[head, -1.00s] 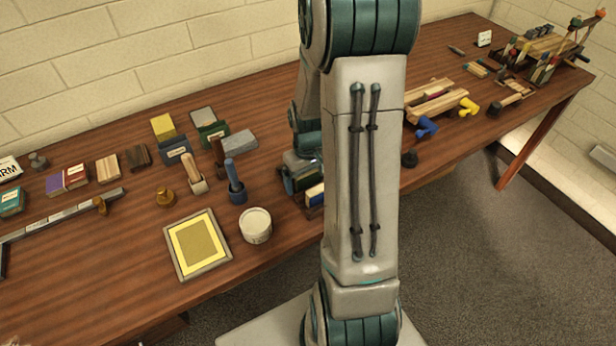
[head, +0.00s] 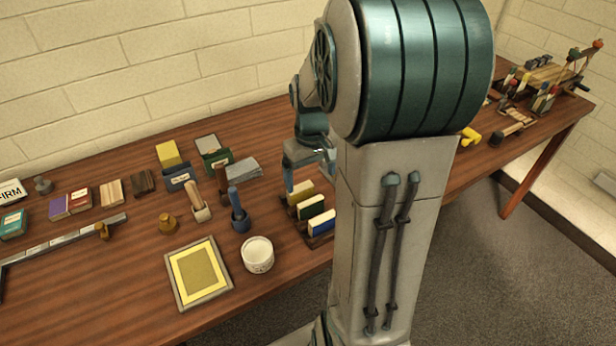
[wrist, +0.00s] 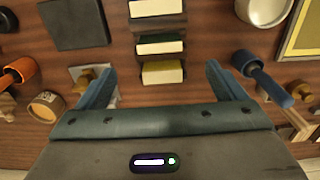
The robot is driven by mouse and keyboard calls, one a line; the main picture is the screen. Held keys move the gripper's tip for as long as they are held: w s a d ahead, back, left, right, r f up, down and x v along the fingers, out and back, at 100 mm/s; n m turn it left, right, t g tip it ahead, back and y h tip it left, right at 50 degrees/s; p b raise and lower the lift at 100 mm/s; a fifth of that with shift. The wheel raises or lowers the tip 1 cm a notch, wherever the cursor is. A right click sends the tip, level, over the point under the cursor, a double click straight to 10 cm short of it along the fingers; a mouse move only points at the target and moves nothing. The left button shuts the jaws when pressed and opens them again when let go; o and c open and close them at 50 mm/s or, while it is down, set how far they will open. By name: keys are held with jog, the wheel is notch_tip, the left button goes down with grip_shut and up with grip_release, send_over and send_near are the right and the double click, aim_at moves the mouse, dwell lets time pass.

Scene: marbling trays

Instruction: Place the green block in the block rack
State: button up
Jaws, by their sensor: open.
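The green block (head: 311,207) stands in the dark block rack (wrist: 160,27), between a yellow block (head: 300,192) and a blue block (head: 321,222). In the wrist view the green block (wrist: 160,45) shows its pale top and a green side, in the middle slot. My gripper (head: 311,174) is open and empty, above and behind the rack. In the wrist view its two fingers are spread wide on either side of the yellow block (wrist: 162,73), apart from it. My arm hides part of the table right of the rack.
A white tub (head: 257,254) and a blue-handled tool (head: 238,212) stand left of the rack. A yellow framed tray (head: 199,273) lies near the front edge. Grey slabs (head: 243,168) lie behind. A dark square (wrist: 74,23) is beside the rack in the wrist view.

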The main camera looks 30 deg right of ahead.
jog(key=s+a+r+t, duration=0.3)
jog(key=s+a+r, duration=0.4)
jog(key=s+a, duration=0.5)
jog(key=shift+s+r, duration=0.2)
jog(key=shift+s, duration=0.15)
dwell(0.6)
